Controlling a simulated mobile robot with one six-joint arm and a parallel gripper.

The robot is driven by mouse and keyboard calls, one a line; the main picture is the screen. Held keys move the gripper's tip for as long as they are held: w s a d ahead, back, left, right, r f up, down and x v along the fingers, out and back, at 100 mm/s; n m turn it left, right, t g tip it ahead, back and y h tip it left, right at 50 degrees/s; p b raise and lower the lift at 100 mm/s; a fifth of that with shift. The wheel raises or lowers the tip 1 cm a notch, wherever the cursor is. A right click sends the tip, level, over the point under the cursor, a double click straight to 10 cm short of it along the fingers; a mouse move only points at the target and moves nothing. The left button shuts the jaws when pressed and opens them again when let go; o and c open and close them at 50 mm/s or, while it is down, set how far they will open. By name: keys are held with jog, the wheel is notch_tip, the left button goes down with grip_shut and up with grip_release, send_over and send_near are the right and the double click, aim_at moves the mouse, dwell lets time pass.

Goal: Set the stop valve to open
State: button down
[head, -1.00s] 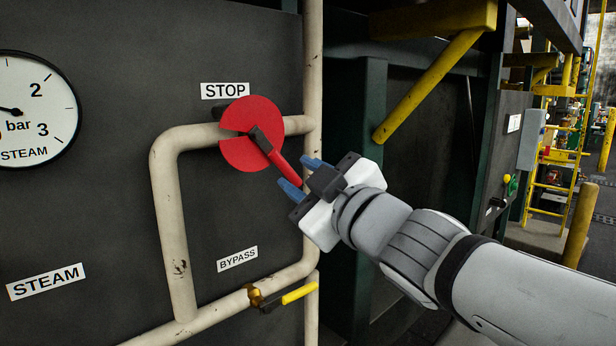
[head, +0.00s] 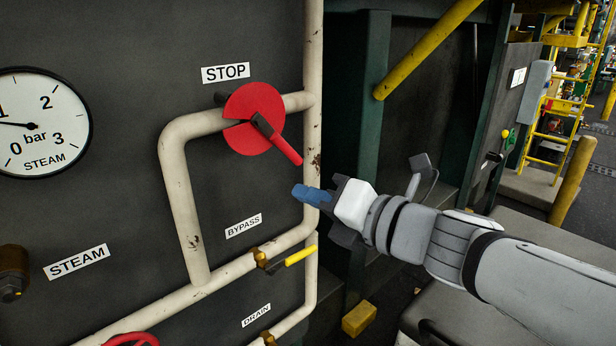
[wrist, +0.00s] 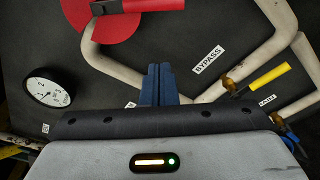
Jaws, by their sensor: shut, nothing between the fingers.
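The stop valve has a red lever (head: 282,147) that slants down and to the right from its hub in the head view. A red notched disc (head: 252,105) sits around the hub on the cream pipe, under the STOP label (head: 226,73). In the wrist view the red disc (wrist: 103,32) and lever (wrist: 150,5) show at the top left, partly cut off. My gripper (head: 306,194) is below and right of the lever's tip, apart from it. Its blue fingers (wrist: 159,84) are together with nothing between them.
A bypass valve with a yellow lever (head: 300,256) sits below my gripper. A pressure gauge (head: 40,122) is at the left, and a red handwheel (head: 130,340) at the bottom. Cream pipes (head: 178,190) run over the dark panel. A yellow beam (head: 425,50) slants at the upper right.

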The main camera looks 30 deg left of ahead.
aim_at(274, 131)
jog(key=r+p+x, duration=0.1)
jog(key=x, duration=0.8)
jog(key=w+d+p, duration=0.1)
jog(key=w+d+r+p, duration=0.1)
jog(key=p, duration=0.1)
jog(key=shift+w+d+r, duration=0.1)
jog(key=shift+w+r, duration=0.15)
jog(key=shift+w, duration=0.05)
jog(key=shift+s+b, duration=0.2)
jog(key=shift+b, duration=0.1)
